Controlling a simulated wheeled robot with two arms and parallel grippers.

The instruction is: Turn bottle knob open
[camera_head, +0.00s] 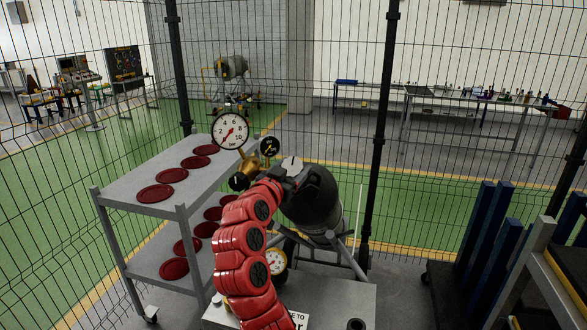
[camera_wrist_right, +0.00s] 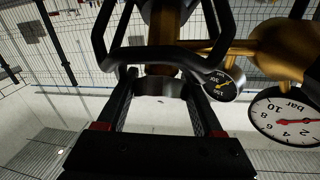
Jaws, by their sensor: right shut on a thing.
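The dark bottle (camera_head: 318,207) stands tilted on a stand in the middle of the head view. My right gripper (camera_head: 287,178) is at the bottle's upper end, with the red arm reaching up from below. In the right wrist view a black, looped knob (camera_wrist_right: 158,54) lies across the ends of my right gripper's fingers (camera_wrist_right: 158,85). The gripper is shut on this knob; the exact finger contact is partly hidden. A brass fitting (camera_head: 248,168) with a large white gauge (camera_head: 230,130) and a small black gauge (camera_head: 270,147) sits beside the gripper. My left gripper is not in view.
A grey cart (camera_head: 118,200) with several dark red plates stands to the left. Wire fencing with black posts (camera_head: 378,130) runs behind the bottle. Blue upright panels (camera_head: 490,225) and a rack stand at the right. The floor between bottle and panels looks clear.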

